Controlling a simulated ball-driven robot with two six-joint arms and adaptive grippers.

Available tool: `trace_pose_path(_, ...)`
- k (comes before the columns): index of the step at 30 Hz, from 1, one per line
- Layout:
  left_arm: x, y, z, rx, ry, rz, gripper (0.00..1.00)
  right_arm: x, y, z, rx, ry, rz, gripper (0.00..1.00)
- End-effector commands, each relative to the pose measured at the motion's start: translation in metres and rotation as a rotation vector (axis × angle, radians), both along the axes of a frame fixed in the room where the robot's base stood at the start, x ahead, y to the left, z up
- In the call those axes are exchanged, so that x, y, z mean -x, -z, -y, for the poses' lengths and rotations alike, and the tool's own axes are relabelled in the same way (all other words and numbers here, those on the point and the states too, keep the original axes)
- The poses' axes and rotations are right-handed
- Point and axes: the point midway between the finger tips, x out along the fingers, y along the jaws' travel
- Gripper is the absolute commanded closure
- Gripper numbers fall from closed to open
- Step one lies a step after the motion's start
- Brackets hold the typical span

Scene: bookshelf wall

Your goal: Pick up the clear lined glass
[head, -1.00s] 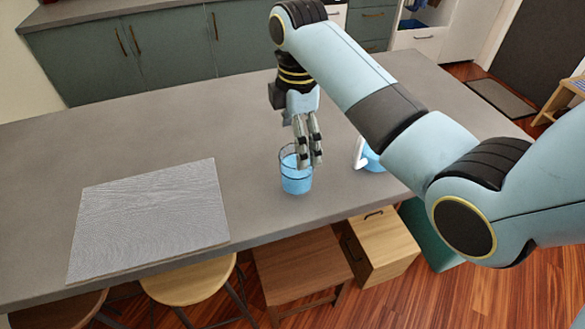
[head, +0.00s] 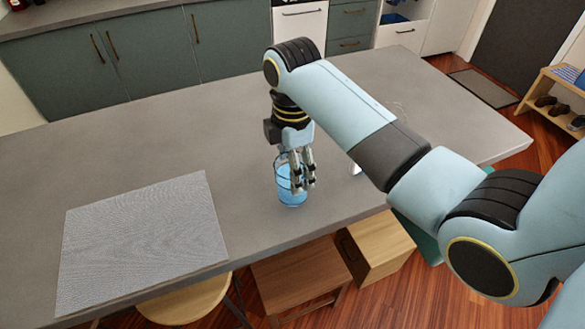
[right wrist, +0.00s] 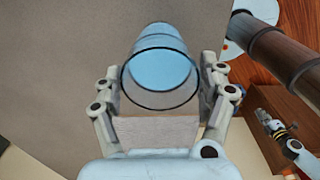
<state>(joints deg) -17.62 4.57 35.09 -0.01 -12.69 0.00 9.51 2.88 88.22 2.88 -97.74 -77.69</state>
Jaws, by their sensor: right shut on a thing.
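The clear lined glass (head: 291,194) holds or shows light blue and stands upright on the grey counter in the head view, with dark lines round it. In the right wrist view the glass (right wrist: 161,70) lies between the two fingers, its dark rim facing the camera. My right gripper (head: 300,184) is at the glass from above and shut on it; its fingers cover part of the glass in the head view. The right gripper also shows in the right wrist view (right wrist: 160,98).
A grey textured mat (head: 145,243) lies on the counter (head: 120,150) to the left. A white thing (head: 356,169) shows partly behind my right arm. Stools and a wooden box (head: 374,248) stand below the front edge. The counter's back middle is clear.

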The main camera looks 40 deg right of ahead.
Motion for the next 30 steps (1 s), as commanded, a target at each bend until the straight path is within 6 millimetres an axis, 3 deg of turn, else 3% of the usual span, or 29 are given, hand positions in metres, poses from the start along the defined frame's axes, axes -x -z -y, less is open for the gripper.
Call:
trace_pose_path(1, -0.004, 0.0, 0.0, 0.0, 0.0, 0.006, 1.0, 0.0, 0.0, 0.0, 0.001, 0.0, -0.001, 0.57)
trace_pose_path(8, -0.016, -0.001, 0.0, 0.0, 0.001, 0.025, 1.0, 0.0, 0.0, 0.0, 0.001, 0.0, 0.0, 0.84)
trace_pose_path(20, -0.013, 0.0, 0.0, 0.0, 0.0, 0.019, 1.0, -0.001, -0.005, 0.0, 0.001, 0.0, 0.003, 0.85)
trace_pose_path(28, -0.01, 0.01, 0.0, -0.001, 0.001, 0.015, 1.0, -0.002, -0.042, 0.001, 0.002, 0.0, 0.007, 0.85)
trace_pose_path(30, -0.009, 0.011, 0.0, 0.0, 0.001, 0.014, 1.0, 0.014, -0.049, 0.01, 0.005, 0.001, 0.002, 0.85)
